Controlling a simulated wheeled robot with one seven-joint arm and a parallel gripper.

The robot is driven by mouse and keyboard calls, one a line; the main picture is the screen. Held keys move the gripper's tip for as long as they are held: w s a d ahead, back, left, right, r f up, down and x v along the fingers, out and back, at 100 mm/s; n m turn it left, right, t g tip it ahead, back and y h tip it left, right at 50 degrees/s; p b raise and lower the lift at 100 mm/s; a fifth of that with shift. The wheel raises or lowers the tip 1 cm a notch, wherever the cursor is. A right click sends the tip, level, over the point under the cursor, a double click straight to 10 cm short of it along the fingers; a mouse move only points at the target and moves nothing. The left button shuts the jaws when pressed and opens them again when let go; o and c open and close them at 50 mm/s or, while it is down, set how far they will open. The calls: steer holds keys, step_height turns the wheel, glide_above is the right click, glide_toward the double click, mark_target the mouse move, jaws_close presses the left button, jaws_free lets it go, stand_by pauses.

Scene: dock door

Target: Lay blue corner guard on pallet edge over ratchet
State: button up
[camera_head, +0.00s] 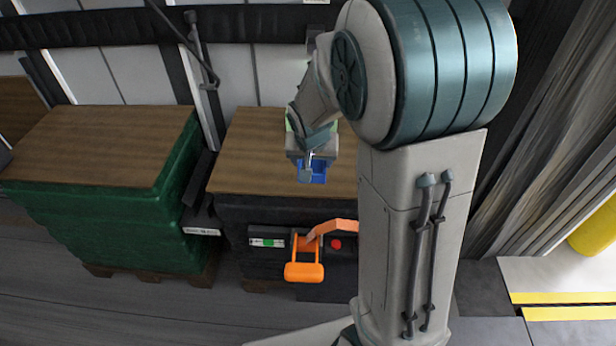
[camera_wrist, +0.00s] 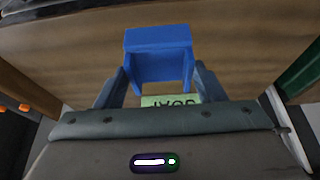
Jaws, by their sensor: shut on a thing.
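The blue corner guard (camera_head: 313,173) is held in my gripper (camera_head: 309,160) above the wooden top of the dark-wrapped pallet load (camera_head: 262,150). In the wrist view the guard (camera_wrist: 158,40) sits between the two fingers of my gripper (camera_wrist: 160,72), which are shut on it. The orange ratchet (camera_head: 304,272) is on the front face of that load, below the top edge and below the guard in the head view. Whether the guard touches the wooden top cannot be told. My arm hides the right part of the load.
A green-wrapped pallet load (camera_head: 120,210) with a wooden top stands to the left, with a narrow gap between. A wall with black rails and straps (camera_head: 205,80) is behind. Yellow floor stripes (camera_head: 565,305) lie at the right. A pale green label (camera_wrist: 170,100) shows beneath the guard.

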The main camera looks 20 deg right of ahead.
steer(key=shift+s+a+f, duration=0.2)
steer(key=shift+a+f, duration=0.25)
steer(key=shift+a, duration=0.1)
steer(key=shift+f+b, duration=0.3)
steer(key=shift+f, duration=1.65)
steer(key=shift+f+b, duration=0.35)
steer(key=shift+b, duration=0.1)
steer(key=shift+f+b, duration=0.3)
steer(key=shift+b, duration=0.05)
steer(key=o, duration=1)
steer(key=shift+r, duration=0.15)
